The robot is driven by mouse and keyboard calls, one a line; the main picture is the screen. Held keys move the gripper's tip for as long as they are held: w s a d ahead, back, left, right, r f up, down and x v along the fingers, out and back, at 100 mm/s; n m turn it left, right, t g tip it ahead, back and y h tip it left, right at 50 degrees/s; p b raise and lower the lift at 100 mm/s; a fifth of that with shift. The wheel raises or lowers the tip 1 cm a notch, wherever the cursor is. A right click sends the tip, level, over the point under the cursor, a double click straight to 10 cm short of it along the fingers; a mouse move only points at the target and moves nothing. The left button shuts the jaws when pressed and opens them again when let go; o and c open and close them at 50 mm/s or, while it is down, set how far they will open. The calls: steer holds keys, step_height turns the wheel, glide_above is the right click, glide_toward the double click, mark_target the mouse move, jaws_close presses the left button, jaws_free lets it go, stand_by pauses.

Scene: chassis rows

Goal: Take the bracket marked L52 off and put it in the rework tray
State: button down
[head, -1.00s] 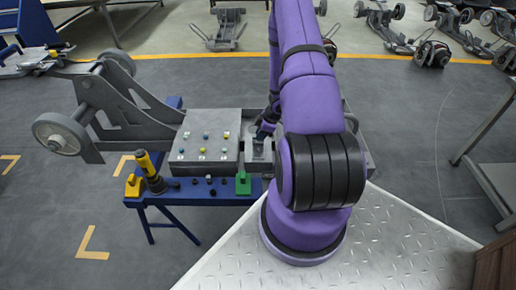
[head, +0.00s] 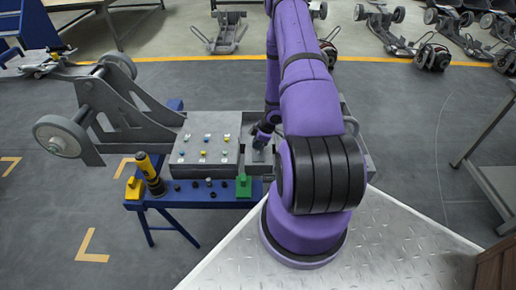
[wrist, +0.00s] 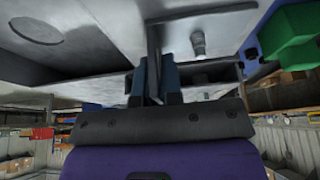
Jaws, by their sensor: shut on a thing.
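A grey chassis (head: 208,148) lies across a blue bench, with coloured studs and small labels on its flat top panel. My gripper (head: 262,142) is at the panel's right end, partly hidden by my arm. In the wrist view my gripper (wrist: 155,75) is shut on a thin grey plate, which appears to be a bracket (wrist: 153,38). A grey stud (wrist: 197,40) stands beside it, apart from the fingers. I cannot read the mark L52 on anything, and I cannot tell whether the bracket is clear of the chassis. I cannot make out the rework tray.
The blue bench (head: 215,199) carries a black-and-yellow tool (head: 149,172), a yellow block (head: 133,188), small dark parts and a green block (head: 243,185) along its front. A grey table (head: 490,150) stands at right. Other chassis stand beyond the yellow floor line.

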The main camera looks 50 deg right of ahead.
steer(key=shift+r, duration=0.1)
steer(key=shift+r, duration=0.8)
step_height(320, 180, up, 2)
steer(key=shift+r, duration=0.1)
steer(key=s, duration=0.4)
steer(key=s+a, duration=0.1)
steer(key=s, duration=0.4)
steer(key=s+r, duration=0.1)
steer(key=s, duration=0.4)
steer(key=shift+s+a, duration=0.25)
steer(key=shift+a, duration=0.15)
steer(key=shift+s+a, duration=0.1)
steer(key=shift+s, duration=0.6)
steer(key=shift+s, duration=0.15)
